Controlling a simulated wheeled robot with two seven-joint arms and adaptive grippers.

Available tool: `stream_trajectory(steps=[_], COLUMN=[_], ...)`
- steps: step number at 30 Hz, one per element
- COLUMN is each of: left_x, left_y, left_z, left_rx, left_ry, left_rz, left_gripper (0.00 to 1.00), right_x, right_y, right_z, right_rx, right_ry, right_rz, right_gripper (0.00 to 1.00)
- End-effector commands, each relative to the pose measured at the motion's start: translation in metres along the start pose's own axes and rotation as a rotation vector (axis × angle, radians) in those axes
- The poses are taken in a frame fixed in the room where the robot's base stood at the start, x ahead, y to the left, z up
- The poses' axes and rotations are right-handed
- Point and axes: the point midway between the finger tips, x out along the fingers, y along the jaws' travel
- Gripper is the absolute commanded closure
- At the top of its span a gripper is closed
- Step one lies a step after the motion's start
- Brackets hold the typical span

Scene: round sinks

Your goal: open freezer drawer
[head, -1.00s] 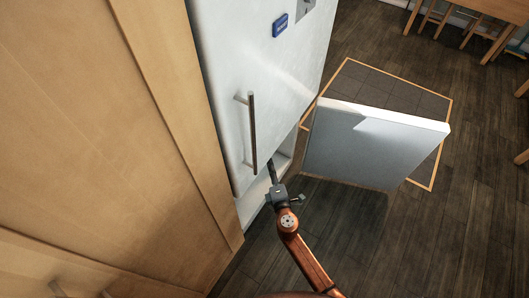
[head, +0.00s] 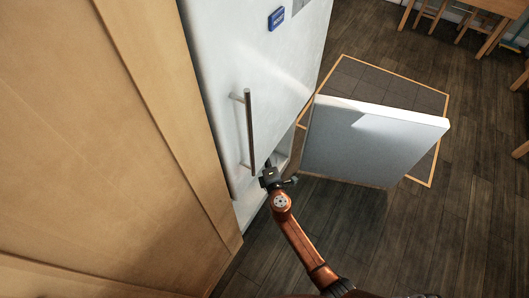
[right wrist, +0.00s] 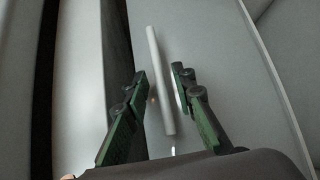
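In the head view, the white fridge-freezer (head: 225,80) has a long bar handle (head: 250,130) on its upper door. A white lower door panel (head: 375,145) stands swung out, showing part of the opening (head: 283,155) below. My right gripper (head: 268,164) is at this opening, just below the handle, its fingertips partly hidden. In the right wrist view, my right gripper (right wrist: 158,72) is open, with a finger on each side of a pale bar (right wrist: 160,80) in front of a grey surface. A gap shows along the right finger; contact on the left is unclear. My left gripper is not in view.
A wooden cabinet (head: 110,120) stands close on the left. Dark wooden floor (head: 430,230) is clear at the lower right. A bordered tile patch (head: 375,85) lies behind the open door. A table (head: 485,10) and stools are far off at the top right.

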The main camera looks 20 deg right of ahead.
Motion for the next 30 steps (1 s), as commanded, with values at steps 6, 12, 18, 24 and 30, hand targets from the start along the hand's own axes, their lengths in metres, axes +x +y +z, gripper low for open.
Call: stream_trajectory(steps=[6, 12, 18, 24, 30], left_x=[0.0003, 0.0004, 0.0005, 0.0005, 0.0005], left_y=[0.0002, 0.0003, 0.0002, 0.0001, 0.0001], left_z=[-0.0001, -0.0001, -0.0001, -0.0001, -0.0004], left_rx=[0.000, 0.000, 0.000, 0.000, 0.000], left_ry=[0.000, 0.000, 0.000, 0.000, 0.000], left_rz=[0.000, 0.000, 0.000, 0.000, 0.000], left_gripper=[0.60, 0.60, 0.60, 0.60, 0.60], right_x=[-0.0002, -0.0002, -0.0002, -0.0003, -0.0016], right_y=[-0.0003, -0.0003, -0.0004, -0.0005, -0.0015], right_z=[0.0000, -0.0002, -0.0004, -0.0004, 0.0024], right_rx=[0.000, 0.000, 0.000, 0.000, 0.000], right_ry=[0.000, 0.000, 0.000, 0.000, 0.000], right_rz=[0.000, 0.000, -0.001, -0.001, -0.001], right_gripper=[0.93, 1.00, 1.00, 1.00, 1.00])
